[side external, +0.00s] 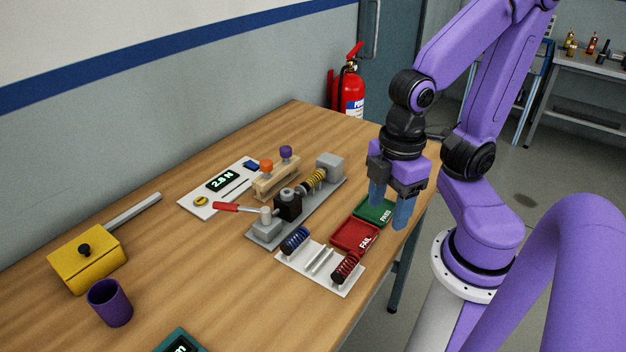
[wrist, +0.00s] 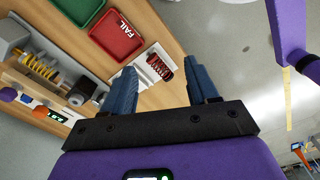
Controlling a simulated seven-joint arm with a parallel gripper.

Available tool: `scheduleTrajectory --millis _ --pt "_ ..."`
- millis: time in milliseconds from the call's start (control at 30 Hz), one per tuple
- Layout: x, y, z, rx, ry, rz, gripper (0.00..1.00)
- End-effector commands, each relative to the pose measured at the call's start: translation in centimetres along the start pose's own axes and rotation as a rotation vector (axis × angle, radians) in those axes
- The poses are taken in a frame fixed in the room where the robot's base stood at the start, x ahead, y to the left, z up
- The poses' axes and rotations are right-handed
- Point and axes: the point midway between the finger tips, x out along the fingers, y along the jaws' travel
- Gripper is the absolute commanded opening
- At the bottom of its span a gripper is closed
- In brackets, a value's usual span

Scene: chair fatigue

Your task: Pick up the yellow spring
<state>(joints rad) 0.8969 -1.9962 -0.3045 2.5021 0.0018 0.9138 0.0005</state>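The yellow spring (side external: 313,179) sits in the grey test fixture (side external: 331,190), between its dark block and the grey end block. It also shows in the wrist view (wrist: 39,66) at the left, lying along the fixture. My gripper (side external: 390,212) hangs above the table's right edge, near the green PASS tray and apart from the spring. Its blue fingers are spread with nothing between them, and they also show in the wrist view (wrist: 163,88).
A blue spring (side external: 295,240) and a red spring (side external: 346,267) lie on a white rack. The red FAIL tray (side external: 354,236) and green PASS tray (side external: 375,211) lie beside the fixture. A red-handled lever (side external: 226,206) sticks out at its left.

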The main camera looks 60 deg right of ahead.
Motion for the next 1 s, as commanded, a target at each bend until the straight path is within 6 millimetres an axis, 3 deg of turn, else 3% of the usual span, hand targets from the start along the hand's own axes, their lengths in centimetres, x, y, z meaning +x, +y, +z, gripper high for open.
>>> scheduleTrajectory --millis 233,367,700,1000 --pt "-0.1 0.1 -0.1 0.015 -0.002 0.002 0.59" --pt "-0.4 1.3 -1.3 0.145 -0.019 0.016 0.59" --pt "-2.4 9.4 -6.6 0.976 -0.109 0.144 0.59" --pt "-3.8 18.0 -9.1 1.766 -0.15 0.329 0.59"
